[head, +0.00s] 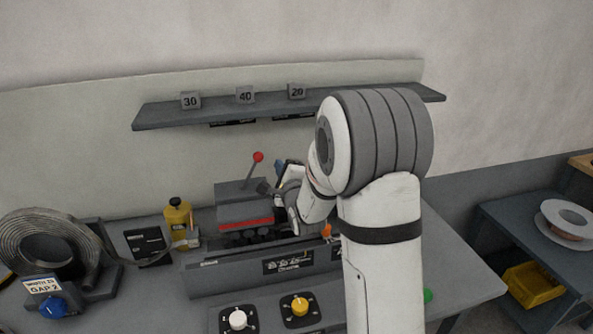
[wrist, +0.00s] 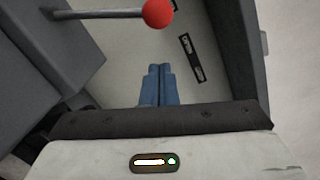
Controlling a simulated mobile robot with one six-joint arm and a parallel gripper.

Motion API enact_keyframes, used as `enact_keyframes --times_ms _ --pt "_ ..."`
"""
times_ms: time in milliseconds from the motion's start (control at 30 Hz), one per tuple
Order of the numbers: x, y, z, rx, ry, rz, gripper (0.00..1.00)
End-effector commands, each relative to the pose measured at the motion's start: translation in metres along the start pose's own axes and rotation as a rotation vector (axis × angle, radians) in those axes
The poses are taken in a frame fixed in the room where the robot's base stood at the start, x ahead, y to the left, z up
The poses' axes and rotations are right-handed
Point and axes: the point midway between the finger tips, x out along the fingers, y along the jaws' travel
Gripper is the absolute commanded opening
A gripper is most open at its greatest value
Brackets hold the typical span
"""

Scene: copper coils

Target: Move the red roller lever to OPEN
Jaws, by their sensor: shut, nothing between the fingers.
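The lever with the red ball knob (head: 258,157) stands on top of the grey roller machine (head: 241,203), its rod tilted so the knob leans up and to the right in the head view. In the wrist view the red knob (wrist: 158,12) is near the top edge, with its rod running left to the grey housing (wrist: 60,45). My gripper (wrist: 158,70) shows as two blue fingers, shut together and empty. The fingertips are below the knob in that picture and apart from it. In the head view my arm largely hides the gripper, to the right of the machine.
A grey shelf (head: 350,98) on the back wall carries blocks marked 30, 40 and 20. A coil of strip (head: 45,243) and a yellow bottle (head: 178,216) stand left of the machine. A control panel with white (head: 237,319) and yellow (head: 300,306) knobs lies in front.

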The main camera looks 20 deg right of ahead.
Motion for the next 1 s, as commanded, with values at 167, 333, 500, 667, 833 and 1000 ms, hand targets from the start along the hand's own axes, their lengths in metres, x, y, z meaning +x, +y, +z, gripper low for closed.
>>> enact_keyframes --times_ms 167,333,500,667,833,1000 --pt "0.004 -0.002 0.022 0.0 -0.002 0.001 0.0" --pt "0.005 0.0 0.026 0.0 -0.001 0.0 0.0" --pt "0.005 0.0 0.026 0.0 -0.001 0.0 0.0" --pt "0.004 -0.004 0.017 -0.003 0.0 -0.001 0.0" --pt "0.005 -0.004 0.021 -0.028 0.009 -0.003 0.0" --pt "0.005 -0.006 0.021 -0.055 0.017 -0.002 0.0"
